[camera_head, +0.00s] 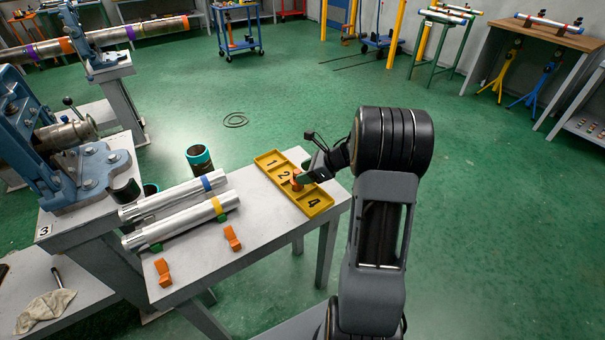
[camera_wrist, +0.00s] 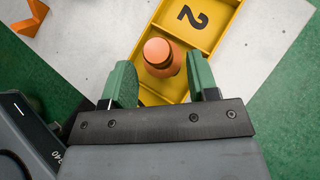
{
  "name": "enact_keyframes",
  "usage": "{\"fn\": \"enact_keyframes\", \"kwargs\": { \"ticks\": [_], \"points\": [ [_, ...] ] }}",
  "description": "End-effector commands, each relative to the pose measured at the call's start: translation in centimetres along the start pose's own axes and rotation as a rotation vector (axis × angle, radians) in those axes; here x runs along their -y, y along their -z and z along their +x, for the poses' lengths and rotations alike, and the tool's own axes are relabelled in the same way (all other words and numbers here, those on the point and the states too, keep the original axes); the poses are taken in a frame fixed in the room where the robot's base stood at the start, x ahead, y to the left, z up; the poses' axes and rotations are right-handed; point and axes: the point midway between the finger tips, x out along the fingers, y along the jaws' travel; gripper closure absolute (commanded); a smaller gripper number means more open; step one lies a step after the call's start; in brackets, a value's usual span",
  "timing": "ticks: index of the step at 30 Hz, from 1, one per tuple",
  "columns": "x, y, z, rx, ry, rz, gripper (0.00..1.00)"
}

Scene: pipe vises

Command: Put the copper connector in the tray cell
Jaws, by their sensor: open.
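The copper connector (camera_wrist: 158,52) stands upright in the wrist view, seen from above, inside the cell beside the one marked 2. It also shows in the head view (camera_head: 297,183), partly hidden by my gripper.
A blue pipe vise (camera_head: 60,150) stands at left. Green floor is open to the right.

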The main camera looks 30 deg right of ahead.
Motion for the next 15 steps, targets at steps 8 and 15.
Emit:
{"fn": "enact_keyframes", "kwargs": {
  "ticks": [8, 15],
  "points": [
    [0.1, 0.0, -5.6, -0.001, 0.004, 0.000, 0.46],
    [0.0, 0.0, -9.2, -0.002, 0.002, 0.000, 0.46]
  ]
}}
